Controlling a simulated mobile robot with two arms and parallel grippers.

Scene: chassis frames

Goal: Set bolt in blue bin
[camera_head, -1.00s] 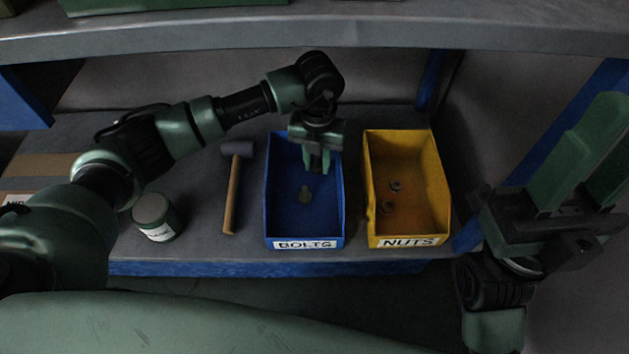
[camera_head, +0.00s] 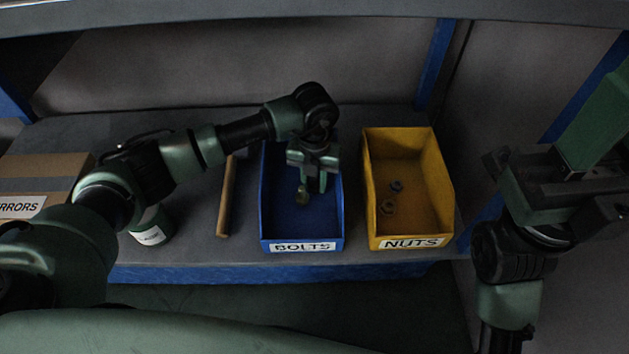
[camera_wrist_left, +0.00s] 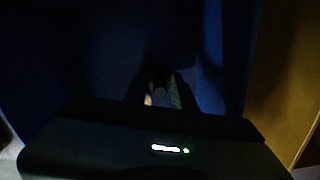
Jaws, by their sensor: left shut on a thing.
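The blue bin (camera_head: 265,215), labelled BOLTS, stands on the shelf in the middle of the head view. My left gripper (camera_head: 309,190) points down inside it, shut on a small bolt (camera_head: 302,197) at its fingertips. In the dark left wrist view, a small round end of the bolt (camera_wrist_left: 158,88) shows between the fingertips, with the blue bin (camera_wrist_left: 215,45) around them. Whether the bolt touches the bin floor I cannot tell. My right gripper (camera_head: 590,135) is raised at the right edge, partly cut off.
A yellow bin (camera_head: 440,190) labelled NUTS, with nuts inside, stands right of the blue bin. A hammer (camera_head: 228,195) lies to its left. A labelled jar (camera_head: 153,232) and a cardboard box (camera_head: 45,170) are further left, partly behind my arm. An upper shelf edge (camera_head: 300,12) runs overhead.

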